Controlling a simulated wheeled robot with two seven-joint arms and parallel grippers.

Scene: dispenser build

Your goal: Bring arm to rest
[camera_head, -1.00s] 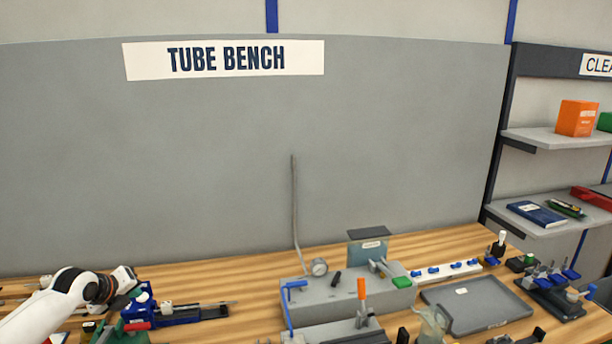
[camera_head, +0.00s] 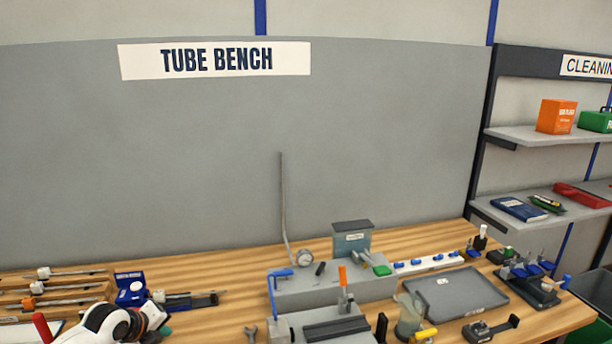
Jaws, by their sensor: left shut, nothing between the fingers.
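My white left arm (camera_head: 100,318) comes in at the lower left corner of the view. Its gripper (camera_head: 157,316) is low over the front left of the wooden bench (camera_head: 225,309). The gripper is shut with nothing held, and its fingertips are small and partly hidden by the wrist. It is in front of a blue holder (camera_head: 131,289) with a dark slide beside it and appears apart from it. My right gripper is not in view.
A grey dispenser unit (camera_head: 335,289) with a gauge stands mid-bench. To its right are a grey tray (camera_head: 457,291), a clear beaker (camera_head: 408,318) and blue-handled clamps (camera_head: 530,280). Racks with rods (camera_head: 60,285) lie at the left. A shelf (camera_head: 545,135) stands at the right.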

